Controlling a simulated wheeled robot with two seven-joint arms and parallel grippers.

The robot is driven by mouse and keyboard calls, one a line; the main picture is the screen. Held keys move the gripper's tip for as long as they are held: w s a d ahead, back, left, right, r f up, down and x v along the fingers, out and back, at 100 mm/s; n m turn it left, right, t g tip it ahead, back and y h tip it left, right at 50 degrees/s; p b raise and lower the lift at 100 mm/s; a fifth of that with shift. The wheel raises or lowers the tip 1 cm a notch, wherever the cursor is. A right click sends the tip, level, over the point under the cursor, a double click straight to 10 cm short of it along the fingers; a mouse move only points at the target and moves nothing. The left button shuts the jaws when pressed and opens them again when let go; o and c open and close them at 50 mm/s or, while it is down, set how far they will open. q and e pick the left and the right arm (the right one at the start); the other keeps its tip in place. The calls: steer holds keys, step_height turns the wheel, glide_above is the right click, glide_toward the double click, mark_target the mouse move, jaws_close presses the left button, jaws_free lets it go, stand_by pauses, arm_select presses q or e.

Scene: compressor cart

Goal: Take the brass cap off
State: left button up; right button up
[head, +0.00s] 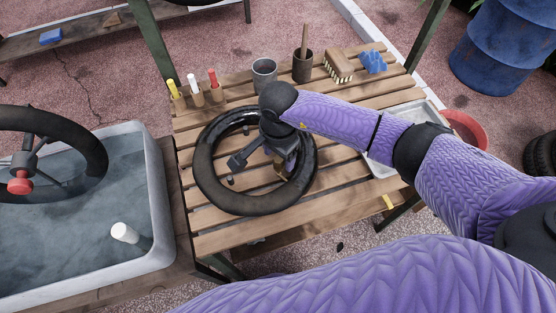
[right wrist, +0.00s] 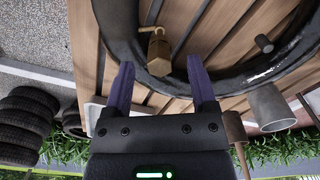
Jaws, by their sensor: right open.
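A black inner tube (head: 213,185) lies flat on a slatted wooden table. The brass cap (right wrist: 159,55) shows in the right wrist view as a brass-coloured block on a bent stem at the tube's inner side. My right gripper (right wrist: 160,66) is open, and in that view the cap appears between its two purple fingertips. I see no finger contact with it; the exact gap is hard to judge. In the head view my right gripper (head: 284,158) is over the tube's opening and mostly hides the cap. My left gripper is not in view.
A water tub (head: 158,200) at left holds another black ring with a red knob (head: 20,183). Along the table's back stand coloured markers (head: 194,88), a grey cup (head: 264,72), a dark pot (head: 302,67), a brush (head: 338,67) and a blue item (head: 372,62). A pale tray (head: 380,168) is at right.

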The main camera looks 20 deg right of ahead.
steer(key=shift+f, duration=0.95)
steer(key=shift+r, duration=0.1)
jaws_close()
step_height(320, 180, up, 10)
steer(key=shift+f+p, duration=0.25)
steer(key=shift+p, duration=0.9)
step_height(320, 180, up, 6)
steer(key=p, duration=0.4)
glide_above(279, 158)
steer(key=shift+s+f+b, duration=0.1)
steer(key=shift+f+b, duration=0.15)
steer(key=shift+b, duration=0.15)
